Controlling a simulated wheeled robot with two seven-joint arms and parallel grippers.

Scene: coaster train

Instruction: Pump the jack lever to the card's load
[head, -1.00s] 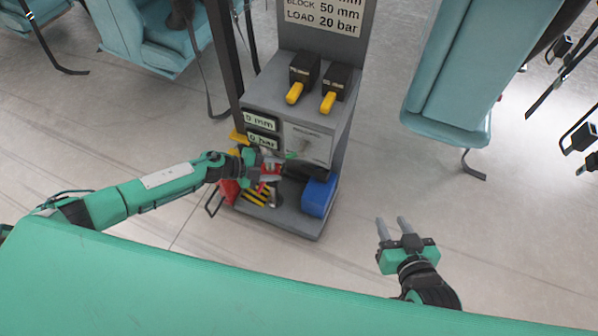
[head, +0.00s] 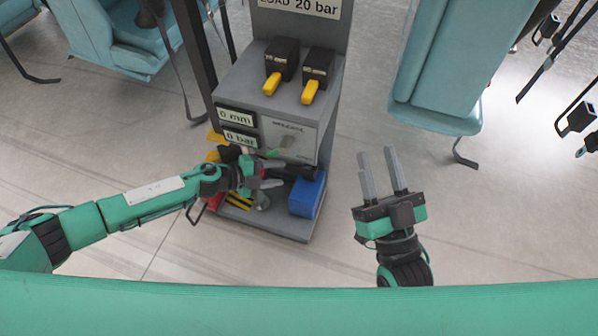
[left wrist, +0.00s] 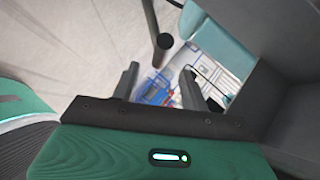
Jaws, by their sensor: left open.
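The card (head: 300,7) on the grey stand shows LOAD 20 bar; its upper part is cut off. The displays read 0 mm (head: 236,116) and 0 bar (head: 240,139). The red jack (head: 215,200) low in the stand is mostly hidden by my left arm. My left gripper (head: 270,175) is open and empty in front of the stand. In the left wrist view, a dark rod with a round end (left wrist: 163,42), which looks like the jack lever, lies just beyond the gap between the fingers (left wrist: 158,80). My right gripper (head: 379,170) is open and empty, right of the stand.
Two black blocks with yellow levers (head: 271,84) (head: 310,92) sit on the stand's top. A blue box (head: 307,194) stands at its lower right. Teal seats (head: 440,70) are behind. The floor around the right gripper is clear.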

